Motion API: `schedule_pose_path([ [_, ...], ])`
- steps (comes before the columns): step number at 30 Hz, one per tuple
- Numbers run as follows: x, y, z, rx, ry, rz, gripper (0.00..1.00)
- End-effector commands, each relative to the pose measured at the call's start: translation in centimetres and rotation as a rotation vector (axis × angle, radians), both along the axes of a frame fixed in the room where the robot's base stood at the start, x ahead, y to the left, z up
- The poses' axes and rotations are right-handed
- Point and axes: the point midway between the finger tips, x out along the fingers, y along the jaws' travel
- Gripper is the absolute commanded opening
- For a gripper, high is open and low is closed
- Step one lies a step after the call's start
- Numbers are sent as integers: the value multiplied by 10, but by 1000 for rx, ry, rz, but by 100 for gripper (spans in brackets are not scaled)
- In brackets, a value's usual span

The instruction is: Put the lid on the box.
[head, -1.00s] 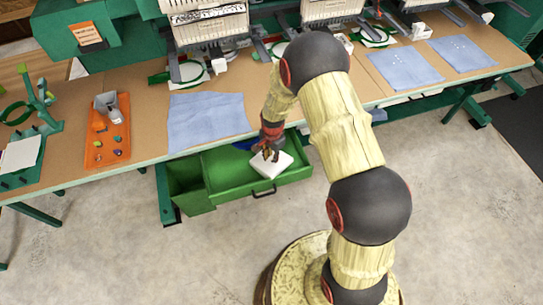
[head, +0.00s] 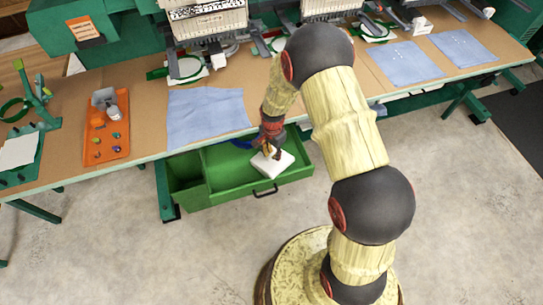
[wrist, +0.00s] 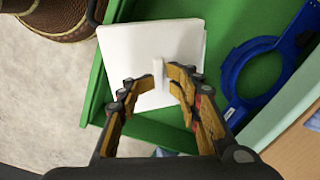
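A white square lid (wrist: 185,42) with a small upright bar handle (wrist: 158,70) shows in the wrist view, in a green drawer (wrist: 95,95). In the head view the lid (head: 267,163) sits near the drawer's front. My gripper (wrist: 160,78) is open over the lid, with its fingertips on either side of the handle. A small gap seems to show beside the handle; I cannot tell whether either finger touches it. In the head view my gripper (head: 268,150) hides part of the lid. I cannot make out the box for certain.
A blue hoop (wrist: 232,85) lies in the drawer beside the lid. The table edge (wrist: 300,140) is close to my gripper's right. An orange tray (head: 107,150) and blue cloth (head: 207,112) lie on the table.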

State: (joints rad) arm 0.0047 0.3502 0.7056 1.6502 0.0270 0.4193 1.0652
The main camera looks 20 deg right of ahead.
Motion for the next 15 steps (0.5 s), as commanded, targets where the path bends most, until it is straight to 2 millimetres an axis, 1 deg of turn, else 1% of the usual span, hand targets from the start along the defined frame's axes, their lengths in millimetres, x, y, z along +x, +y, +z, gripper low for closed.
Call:
schedule_pose_path([
  [1, 2, 0, 12, 0, -6, 0, 31],
  [3, 1, 0, 28, 0, -6, 0, 31],
  [9, 0, 0, 67, 1, -5, 0, 31],
  [12, -1, 0, 81, 0, -4, 0, 31],
  [15, -1, 0, 90, 0, -4, 0, 31],
])
